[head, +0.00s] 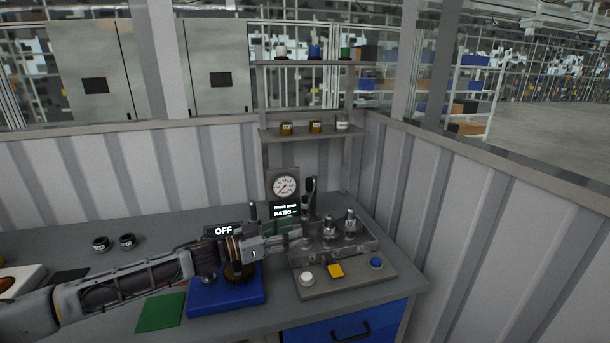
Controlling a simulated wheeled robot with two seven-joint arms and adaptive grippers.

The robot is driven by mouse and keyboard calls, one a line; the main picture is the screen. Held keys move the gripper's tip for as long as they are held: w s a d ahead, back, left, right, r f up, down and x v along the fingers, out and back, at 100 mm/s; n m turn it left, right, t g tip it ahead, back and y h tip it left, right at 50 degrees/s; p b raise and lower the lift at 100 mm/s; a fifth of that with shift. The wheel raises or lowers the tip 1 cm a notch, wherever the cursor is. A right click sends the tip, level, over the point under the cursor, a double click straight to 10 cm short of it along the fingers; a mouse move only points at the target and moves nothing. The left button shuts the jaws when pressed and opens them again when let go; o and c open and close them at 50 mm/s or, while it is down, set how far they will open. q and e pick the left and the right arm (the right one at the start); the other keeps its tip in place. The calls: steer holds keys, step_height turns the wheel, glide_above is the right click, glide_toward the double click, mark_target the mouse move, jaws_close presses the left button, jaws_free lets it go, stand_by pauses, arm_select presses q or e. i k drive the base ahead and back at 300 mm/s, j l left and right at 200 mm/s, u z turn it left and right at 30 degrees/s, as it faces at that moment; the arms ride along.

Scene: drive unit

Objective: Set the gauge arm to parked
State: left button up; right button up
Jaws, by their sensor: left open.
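A round white dial gauge (285,187) is on an upright panel at the back of the bench. A small display (285,210) below it reads RATIO with a dash. A dark upright lever (311,190) stands just right of the panel; I cannot tell for sure whether it is the gauge arm. The grey drive unit (362,245) carries metal posts (350,225) on top. My left gripper (297,236) is open, at the unit's left end, in front of and below the lever. Whether it touches anything is unclear. My right gripper is out of view.
A grey button plate (348,284) with white, yellow and blue buttons lies in front of the unit. A blue box (225,297) sits under my left forearm, beside a green mat (160,312). An OFF sign (223,230) stands behind my wrist.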

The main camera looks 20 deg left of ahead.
mark_target(310, 184)
steer(key=i+j, duration=0.75)
